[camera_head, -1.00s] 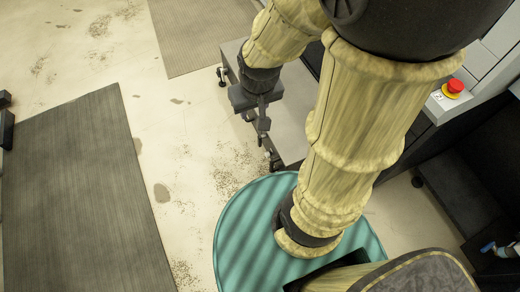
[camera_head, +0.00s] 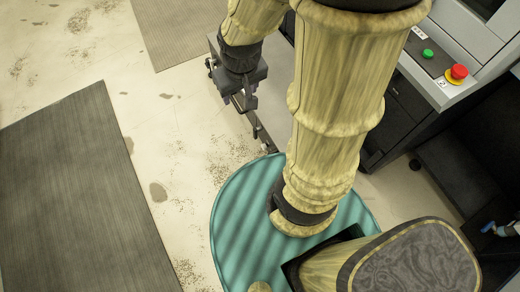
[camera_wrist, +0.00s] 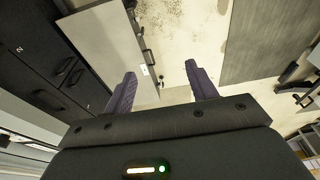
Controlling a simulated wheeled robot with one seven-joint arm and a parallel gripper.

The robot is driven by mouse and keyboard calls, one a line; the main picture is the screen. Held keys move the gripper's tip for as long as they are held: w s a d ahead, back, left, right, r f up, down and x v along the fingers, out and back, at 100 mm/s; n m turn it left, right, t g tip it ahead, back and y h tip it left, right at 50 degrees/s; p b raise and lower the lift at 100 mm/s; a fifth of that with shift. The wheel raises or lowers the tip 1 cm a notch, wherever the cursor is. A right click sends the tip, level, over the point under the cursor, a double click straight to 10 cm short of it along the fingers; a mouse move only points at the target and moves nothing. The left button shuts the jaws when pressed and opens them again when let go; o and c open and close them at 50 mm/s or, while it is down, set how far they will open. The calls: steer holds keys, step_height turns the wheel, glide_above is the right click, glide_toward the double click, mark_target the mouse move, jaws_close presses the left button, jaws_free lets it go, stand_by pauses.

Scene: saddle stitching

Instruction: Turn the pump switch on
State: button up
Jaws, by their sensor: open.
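My gripper (camera_head: 238,98) hangs at the upper middle of the head view, beside a grey cabinet and above the floor. In the wrist view my gripper (camera_wrist: 161,70) has its two fingers spread wide with nothing between them. A machine panel at the upper right of the head view carries a green button (camera_head: 428,54) and a red mushroom button (camera_head: 458,72) on a yellow ring. Small labels sit by them, too small to read. I cannot tell whether either is the pump switch. My gripper is well to the left of this panel.
A grey cabinet top (camera_wrist: 105,45) and black drawers (camera_wrist: 45,75) with handles stand left of my fingers in the wrist view. Dark ribbed mats (camera_head: 80,190) lie on the stained pale floor (camera_head: 150,110). A dark recess is at the lower right of the head view.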

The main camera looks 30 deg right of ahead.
mark_target(264, 147)
steer(key=w+a+f+n+h+b, duration=0.1)
steer(key=w+f+n+h+b, duration=0.4)
steer(key=f+b, duration=1.3)
steer(key=w+a+f+n+g+h+b, duration=0.1)
steer(key=w+f+n+h+b, duration=0.5)
steer(key=f+b, duration=1.2)
steer(key=w+a+f+n+h+b, duration=0.1)
steer(key=w+f+n+h+b, duration=0.5)
steer(key=f+b, duration=1.2)
step_height(264, 147, down, 30)
steer(key=n+h, duration=0.1)
steer(key=n, duration=0.3)
steer(key=shift+w+f+g, duration=0.25)
steer(key=shift+g, duration=0.15)
steer(key=shift+d, duration=0.15)
steer(key=d+b, duration=0.6)
steer(key=d, duration=1.1)
steer(key=shift+w, duration=0.3)
steer(key=shift+d, duration=0.1)
